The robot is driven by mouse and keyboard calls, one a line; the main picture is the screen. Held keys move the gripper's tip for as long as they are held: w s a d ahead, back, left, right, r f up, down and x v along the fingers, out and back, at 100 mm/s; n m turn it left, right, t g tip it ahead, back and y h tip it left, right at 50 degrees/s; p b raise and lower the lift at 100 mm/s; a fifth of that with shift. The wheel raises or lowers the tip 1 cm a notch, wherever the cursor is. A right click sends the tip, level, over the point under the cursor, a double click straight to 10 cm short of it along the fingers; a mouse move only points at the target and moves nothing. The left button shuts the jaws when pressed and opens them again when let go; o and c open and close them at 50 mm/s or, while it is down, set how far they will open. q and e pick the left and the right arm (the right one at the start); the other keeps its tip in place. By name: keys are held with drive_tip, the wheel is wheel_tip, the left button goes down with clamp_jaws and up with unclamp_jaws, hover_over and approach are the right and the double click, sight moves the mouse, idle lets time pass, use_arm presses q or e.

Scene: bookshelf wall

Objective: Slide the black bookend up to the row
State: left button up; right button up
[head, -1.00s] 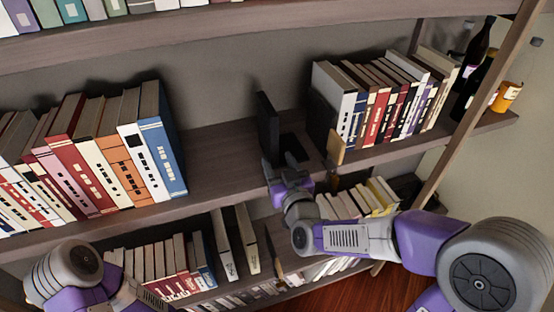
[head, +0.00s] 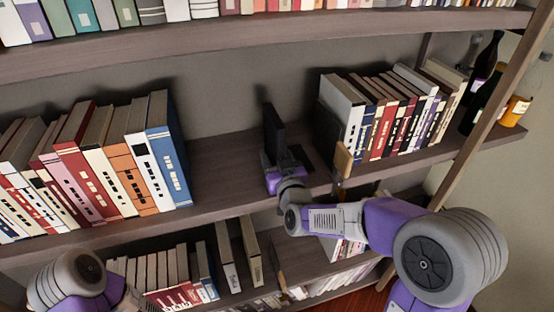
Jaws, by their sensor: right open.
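The black bookend (head: 273,131) stands upright on the middle shelf, in the gap between two book rows. Its flat foot (head: 298,156) extends to the right. My right gripper (head: 276,161) is open at the lower front edge of the upright plate. Its fingers overlap the plate in the picture, and I cannot tell whether they touch it. The right book row (head: 395,115) has a dark upright panel (head: 327,135) at its left end, apart from the bookend. The left row ends in a blue book (head: 168,165), farther off. My left gripper is out of view.
Dark bottles (head: 484,80) and an orange jar (head: 514,111) are at the far right. Bare shelf (head: 225,170) lies left of the bookend. Shelves with books are above and below.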

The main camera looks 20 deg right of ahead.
clamp_jaws()
idle(1.4)
